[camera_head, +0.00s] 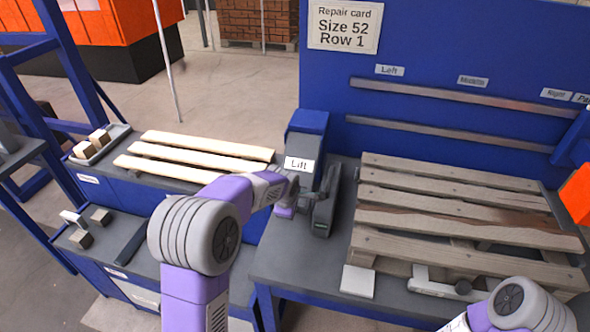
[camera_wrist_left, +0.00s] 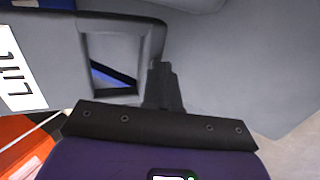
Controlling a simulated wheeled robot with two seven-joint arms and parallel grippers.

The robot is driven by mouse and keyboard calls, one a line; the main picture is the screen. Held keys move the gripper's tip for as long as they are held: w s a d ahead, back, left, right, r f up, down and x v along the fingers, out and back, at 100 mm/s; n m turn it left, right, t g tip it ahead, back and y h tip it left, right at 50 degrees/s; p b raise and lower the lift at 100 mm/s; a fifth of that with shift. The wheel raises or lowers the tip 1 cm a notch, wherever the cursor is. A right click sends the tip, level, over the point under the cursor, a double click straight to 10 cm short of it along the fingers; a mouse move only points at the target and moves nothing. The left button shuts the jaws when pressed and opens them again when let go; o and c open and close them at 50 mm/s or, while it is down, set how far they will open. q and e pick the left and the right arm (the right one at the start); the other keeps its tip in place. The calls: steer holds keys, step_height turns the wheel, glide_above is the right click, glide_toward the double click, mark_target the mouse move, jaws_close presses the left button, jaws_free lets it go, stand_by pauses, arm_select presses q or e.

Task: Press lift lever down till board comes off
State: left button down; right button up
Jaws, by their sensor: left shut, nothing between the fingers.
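The lift station is a grey post with a blue top (camera_head: 308,122) and a "Lift" label (camera_head: 298,164). A dark grey lever-like part (camera_head: 324,212) stands at its right side. My left gripper (camera_head: 296,198) is at the post, just left of this part. In the left wrist view its fingers (camera_wrist_left: 162,85) are shut and empty, close beside a grey frame (camera_wrist_left: 125,55) with an opening; contact cannot be told. The wooden pallet (camera_head: 450,190) lies on the table at right; one darker, split board (camera_head: 470,224) lies across it. My right gripper is out of view.
A pale block (camera_head: 358,281) and a grey fitting with a dark knob (camera_head: 445,285) sit at the table's front. New boards (camera_head: 200,155) lie on the left bench, near a tray of blocks (camera_head: 100,142). A blue panel (camera_head: 450,60) with rails stands behind the pallet.

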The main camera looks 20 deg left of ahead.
arm_select(q)
steer(key=shift+s+a+f, duration=0.1)
steer(key=shift+s+f, duration=0.05)
steer(key=shift+f, duration=0.45)
steer(key=shift+s+r+p, duration=0.2)
steer(key=shift+r+p, duration=0.1)
steer(key=shift+r, duration=0.2)
steer(key=s+r+p, duration=0.3)
steer(key=s+r, duration=0.6)
steer(key=r, duration=0.1)
steer(key=shift+d+p, duration=0.4)
steer(key=shift+d, duration=0.05)
